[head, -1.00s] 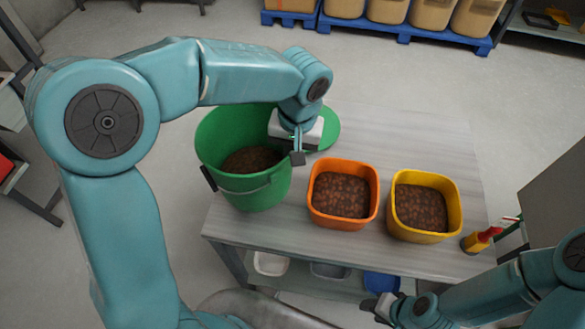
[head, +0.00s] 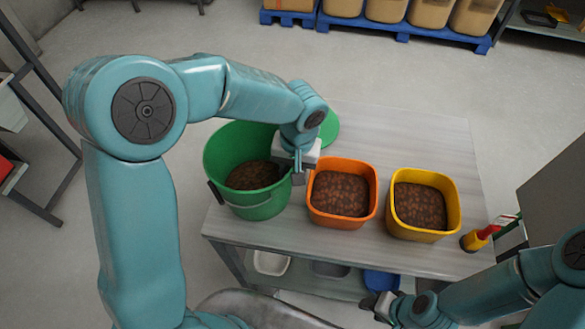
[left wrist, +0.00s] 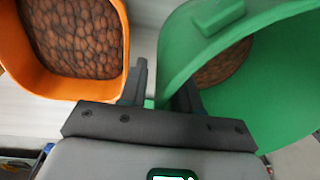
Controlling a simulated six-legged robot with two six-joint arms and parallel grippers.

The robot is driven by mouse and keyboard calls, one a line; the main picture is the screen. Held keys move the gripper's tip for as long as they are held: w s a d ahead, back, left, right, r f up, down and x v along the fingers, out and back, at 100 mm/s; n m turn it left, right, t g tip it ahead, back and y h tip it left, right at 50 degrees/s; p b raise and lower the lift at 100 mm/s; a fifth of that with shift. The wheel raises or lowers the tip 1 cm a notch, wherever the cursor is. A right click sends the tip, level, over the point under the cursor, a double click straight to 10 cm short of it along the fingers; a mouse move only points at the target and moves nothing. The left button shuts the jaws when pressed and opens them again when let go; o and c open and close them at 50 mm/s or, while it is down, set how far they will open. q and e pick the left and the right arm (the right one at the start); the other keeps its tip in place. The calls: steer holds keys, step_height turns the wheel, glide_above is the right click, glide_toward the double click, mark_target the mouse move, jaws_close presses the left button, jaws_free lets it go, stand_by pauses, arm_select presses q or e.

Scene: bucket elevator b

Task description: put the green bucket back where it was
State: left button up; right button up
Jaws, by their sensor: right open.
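The green bucket (head: 255,205) stands at the left end of the table with brown material inside, and its dark-ended handle hangs at the front. My left gripper (head: 298,175) is at the bucket's right rim. In the left wrist view, the bucket wall (left wrist: 275,85) comes between the two dark fingers (left wrist: 162,85), one inside and one outside. The fingers look apart, with a narrow gap beside the outer one. A flat green disc (head: 331,127) lies on the table behind the bucket, partly hidden by my left arm. My right gripper (head: 383,308) is open and empty, low in front of the table.
The table (head: 410,130) also holds an orange bin (head: 340,216) close to the bucket's right, a yellow bin (head: 420,235) and a red-yellow tool (head: 480,238). Small trays, one blue (head: 382,281), sit on the shelf below. The back right tabletop is clear.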

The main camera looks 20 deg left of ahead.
arm_select(q)
steer(key=shift+r, duration=0.1)
steer(key=shift+r, duration=0.55)
step_height(320, 180, up, 11)
steer(key=d, duration=0.1)
stand_by(0.4)
